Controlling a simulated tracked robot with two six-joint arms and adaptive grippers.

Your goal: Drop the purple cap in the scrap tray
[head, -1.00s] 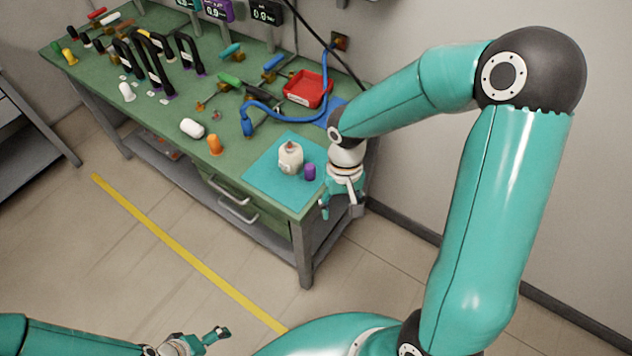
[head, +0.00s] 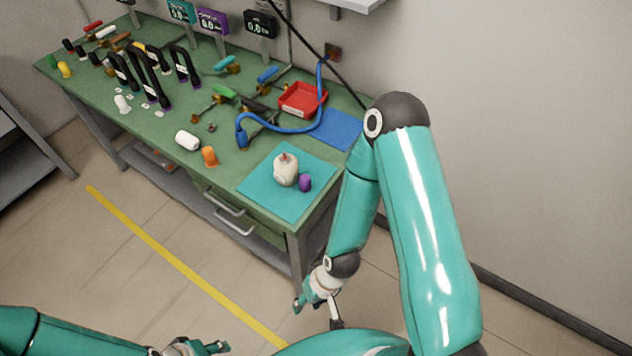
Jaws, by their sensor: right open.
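The purple cap (head: 305,183) stands on the teal mat (head: 262,188) at the near right corner of the bench, close beside a cream bottle (head: 286,170). The scrap tray appears to be the red tray (head: 302,99) at the back right of the bench; nothing clear shows inside it. My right gripper (head: 317,312) is open and empty, low in front of the bench's right end, below and apart from the cap. My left gripper (head: 212,348) is at the bottom edge, partly cut off, far from the bench; its jaws are too small to judge.
A blue hose (head: 282,128) curves in front of the red tray, beside a blue mat (head: 340,130). A white cap (head: 188,140) and an orange cap (head: 209,156) lie left of the teal mat. Black hoops, valves and displays fill the back left. The floor in front is clear.

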